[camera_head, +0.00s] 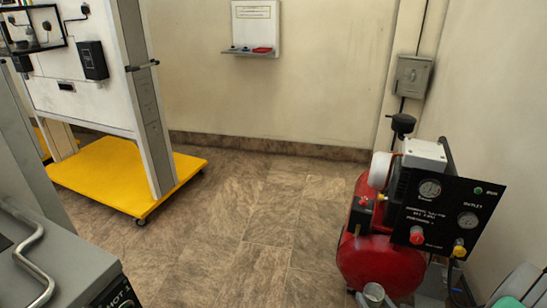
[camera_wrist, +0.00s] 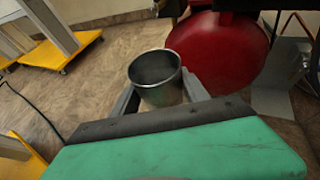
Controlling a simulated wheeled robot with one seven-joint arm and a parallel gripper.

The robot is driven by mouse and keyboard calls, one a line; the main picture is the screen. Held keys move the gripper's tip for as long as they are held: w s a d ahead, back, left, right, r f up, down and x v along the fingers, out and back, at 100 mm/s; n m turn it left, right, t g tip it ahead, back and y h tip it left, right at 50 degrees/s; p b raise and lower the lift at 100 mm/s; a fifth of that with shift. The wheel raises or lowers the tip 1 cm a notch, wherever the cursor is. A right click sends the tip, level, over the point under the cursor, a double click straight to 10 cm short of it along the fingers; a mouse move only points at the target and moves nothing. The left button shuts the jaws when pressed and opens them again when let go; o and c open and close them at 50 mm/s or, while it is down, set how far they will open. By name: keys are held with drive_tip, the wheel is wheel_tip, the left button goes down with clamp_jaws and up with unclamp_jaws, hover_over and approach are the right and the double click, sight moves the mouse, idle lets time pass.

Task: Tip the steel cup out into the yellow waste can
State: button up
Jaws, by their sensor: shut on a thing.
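The steel cup (camera_wrist: 158,88) is upright or nearly so between the two fingers of my gripper (camera_wrist: 160,82) in the wrist view. The gripper is shut on its sides. I look down partly into its dark mouth; whether anything is inside cannot be told. The cup also shows at the bottom edge of the head view (camera_head: 374,294), in front of the red tank. I cannot make out the yellow waste can for certain in either view.
A red compressor tank (camera_head: 380,248) with a black gauge panel (camera_head: 446,212) stands close beyond the cup. A wheeled trainer stand on a yellow base (camera_head: 115,178) is at left. A grey cabinet (camera_head: 55,262) fills the lower left. The middle floor is clear.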

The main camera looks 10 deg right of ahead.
drive_tip(key=w+a+r+n+g+y, duration=0.1)
drive_tip(key=w+a+r+n+y, duration=0.25)
drive_tip(key=a+r, duration=0.65)
drive_tip(key=w+a+r+n+g+y, duration=0.1)
drive_tip(key=w+a+r+n+y, duration=0.25)
drive_tip(key=a+r, duration=0.6)
wheel_tip(320, 180, up, 16)
drive_tip(key=a+p, duration=0.1)
drive_tip(key=p, duration=2.3)
drive_tip(key=shift+w+a+m, duration=0.25)
drive_tip(key=shift+m, duration=0.05)
